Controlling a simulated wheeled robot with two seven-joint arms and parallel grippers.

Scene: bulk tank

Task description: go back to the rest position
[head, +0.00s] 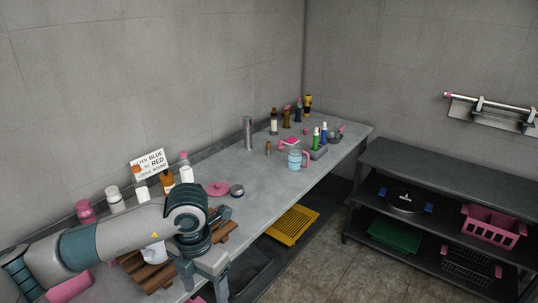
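My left arm comes in from the left over the near end of the grey counter (258,192). My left gripper (204,286) points down at the counter's front edge, beside a brown wooden slatted board (158,278). Its two fingers stand apart, with nothing seen between them; the tips are close to the lower frame edge. A white item (154,254) on the board is partly hidden by my arm. My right gripper is not in view.
Bottles and jars, including a pink jar (85,211), line the wall by a sign (150,164). A pink-handled light-blue jug (295,159) stands farther along. A yellow grate (293,226) lies below the counter. A dark shelf (440,178) stands right, with open floor before it.

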